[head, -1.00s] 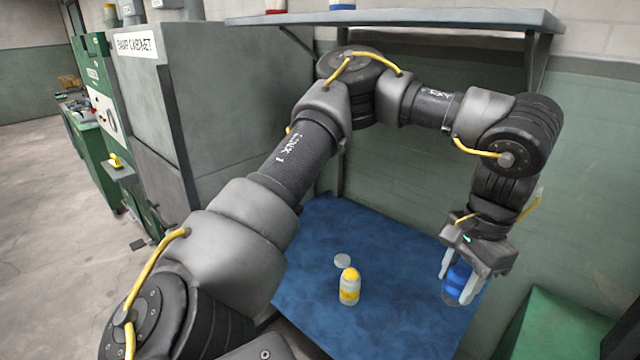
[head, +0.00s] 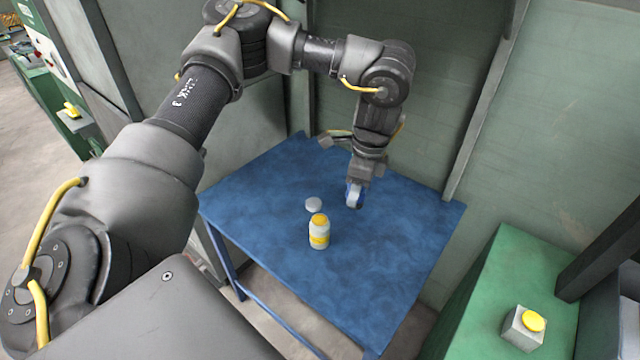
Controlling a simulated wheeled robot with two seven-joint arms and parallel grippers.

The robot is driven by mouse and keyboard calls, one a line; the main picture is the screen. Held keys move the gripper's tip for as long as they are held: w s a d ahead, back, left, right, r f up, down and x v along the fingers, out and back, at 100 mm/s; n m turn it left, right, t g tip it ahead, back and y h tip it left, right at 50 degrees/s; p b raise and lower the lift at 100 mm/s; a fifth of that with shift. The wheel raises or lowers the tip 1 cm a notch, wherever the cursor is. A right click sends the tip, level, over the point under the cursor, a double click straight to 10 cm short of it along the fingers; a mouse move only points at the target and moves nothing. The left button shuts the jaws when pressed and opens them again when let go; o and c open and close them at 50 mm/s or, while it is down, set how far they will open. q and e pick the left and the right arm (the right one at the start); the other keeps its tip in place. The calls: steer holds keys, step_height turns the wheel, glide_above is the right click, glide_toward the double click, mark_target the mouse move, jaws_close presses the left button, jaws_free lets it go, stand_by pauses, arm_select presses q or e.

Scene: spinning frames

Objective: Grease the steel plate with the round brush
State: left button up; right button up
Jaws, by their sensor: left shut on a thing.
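My left gripper (head: 357,190) hangs over the blue table (head: 250,205), pointing down. It is shut on a small blue and grey thing (head: 354,198); I cannot tell for sure that it is the round brush. A small round grey disc (head: 313,204), perhaps the steel plate, lies on the table just left of the gripper, apart from it. I cannot tell whether the held thing touches the table. My right gripper is not in view.
A white bottle with a yellow cap and band (head: 319,232) stands upright just in front of the disc. A green cabinet (head: 500,275) with a yellow button box (head: 524,328) is at the right. The table's front and right parts are clear.

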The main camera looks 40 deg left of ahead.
arm_select(q)
steer(key=a+f+m+b, duration=0.2)
steer(key=a+f+m, duration=0.1)
steer(key=f, duration=0.1)
steer(key=a+f+m+t+b, duration=0.1)
steer(key=a+f+m+b, duration=0.1)
steer(key=a+f+m, duration=0.2)
steer(key=a+f+m+b, duration=0.2)
steer(key=a+f+m, duration=0.2)
steer(key=f, duration=0.1)
steer(key=shift+w, duration=0.15)
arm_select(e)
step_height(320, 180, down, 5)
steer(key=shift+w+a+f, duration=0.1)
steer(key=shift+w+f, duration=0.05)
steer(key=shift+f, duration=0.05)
arm_select(q)
steer(key=shift+f, duration=0.1)
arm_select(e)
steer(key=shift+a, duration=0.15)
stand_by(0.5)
arm_select(q)
steer(key=shift+f, duration=0.4)
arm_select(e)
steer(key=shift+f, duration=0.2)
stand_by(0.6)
